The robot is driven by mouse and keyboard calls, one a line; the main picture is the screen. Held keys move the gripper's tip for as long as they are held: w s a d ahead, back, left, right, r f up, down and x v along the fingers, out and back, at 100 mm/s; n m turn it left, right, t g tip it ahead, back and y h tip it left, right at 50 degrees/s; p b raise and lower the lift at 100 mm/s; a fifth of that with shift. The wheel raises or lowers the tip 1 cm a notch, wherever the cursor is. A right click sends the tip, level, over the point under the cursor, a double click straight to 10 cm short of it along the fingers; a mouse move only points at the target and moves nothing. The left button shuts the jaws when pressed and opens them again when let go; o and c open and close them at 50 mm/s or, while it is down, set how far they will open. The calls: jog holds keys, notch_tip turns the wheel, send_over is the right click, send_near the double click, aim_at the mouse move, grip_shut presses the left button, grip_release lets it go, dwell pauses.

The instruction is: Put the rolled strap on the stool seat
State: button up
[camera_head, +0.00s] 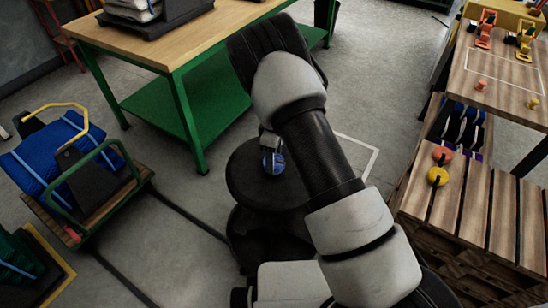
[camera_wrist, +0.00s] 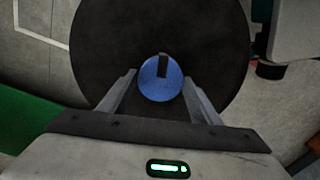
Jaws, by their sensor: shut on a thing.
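The rolled strap (camera_wrist: 158,86) is a small blue roll with a dark tab across its upper part. My gripper (camera_wrist: 160,80) is shut on it, with one finger on each side. The strap also shows in the head view (camera_head: 272,165), partly hidden by my gripper and arm. The stool seat (camera_head: 247,185) is a round, black disc in the middle of the head view. It fills most of the wrist view behind the strap (camera_wrist: 100,40). The strap is over the seat, inside its rim; I cannot tell whether it touches the surface.
A green workbench (camera_head: 150,45) with a wooden top stands behind the stool. A cart (camera_head: 120,195) with a blue bundle is at left. Wooden pallets (camera_head: 470,215) with an orange and a yellow float are at right. A dark cable or line runs across the floor at left.

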jog(key=shift+r, duration=0.1)
jog(key=shift+f, duration=0.2)
jog(key=o, duration=1.2)
